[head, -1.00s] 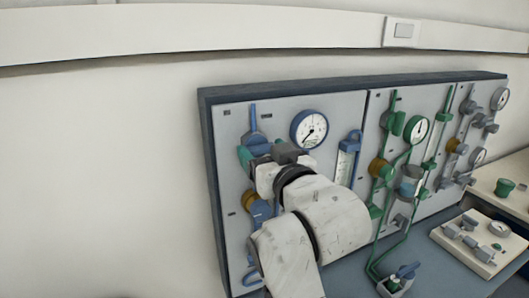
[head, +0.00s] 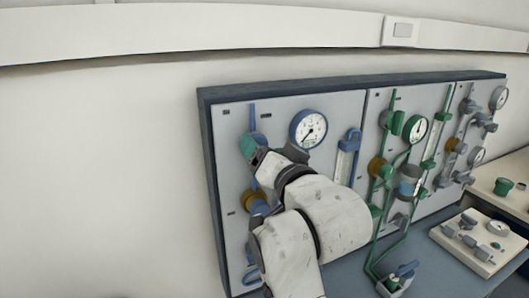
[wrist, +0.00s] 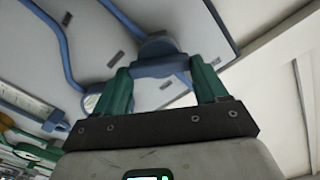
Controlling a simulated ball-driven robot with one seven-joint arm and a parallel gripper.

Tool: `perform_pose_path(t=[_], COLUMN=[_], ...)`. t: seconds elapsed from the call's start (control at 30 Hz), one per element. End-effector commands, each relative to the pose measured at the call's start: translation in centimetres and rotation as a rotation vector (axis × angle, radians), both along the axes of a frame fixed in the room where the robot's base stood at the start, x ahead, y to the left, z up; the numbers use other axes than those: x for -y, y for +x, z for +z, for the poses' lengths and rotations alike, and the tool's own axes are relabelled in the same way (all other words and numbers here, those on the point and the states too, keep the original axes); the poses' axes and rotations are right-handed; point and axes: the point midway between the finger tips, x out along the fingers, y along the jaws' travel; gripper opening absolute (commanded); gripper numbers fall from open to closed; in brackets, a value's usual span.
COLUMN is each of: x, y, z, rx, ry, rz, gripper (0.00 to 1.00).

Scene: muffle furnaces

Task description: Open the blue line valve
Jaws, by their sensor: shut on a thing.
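The blue line valve (wrist: 158,46) shows in the wrist view as a round blue body on a blue pipe, with its blue handle (wrist: 160,68) spanning between my green fingers. My gripper (wrist: 162,78) is shut on that handle, one finger at each end. In the head view my gripper (head: 254,148) is at the upper part of the left panel, below and left of the round gauge. There my gripper and wrist hide most of the valve, and the handle's angle to the pipe cannot be told.
A white gauge (head: 309,129) and a blue-framed flow tube (head: 346,158) are close to the right of my wrist. A brass-coloured fitting (head: 254,201) is below. Green piping (head: 388,170) fills the middle panel. The wall left of the panel is clear.

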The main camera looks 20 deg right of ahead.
Motion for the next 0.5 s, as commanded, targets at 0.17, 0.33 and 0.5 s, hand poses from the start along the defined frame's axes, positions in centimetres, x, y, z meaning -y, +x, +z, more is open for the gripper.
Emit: perform_pose_path(t=[0.17, 0.33, 0.5], x=[0.07, 0.10, 0.15], y=[0.00, 0.00, 0.00], z=[-0.13, -0.23, -0.36], rx=[0.000, 0.000, 0.000], ry=[0.169, 0.332, 0.492], rz=[0.000, 0.001, 0.001], gripper=[0.42, 0.42, 0.42])
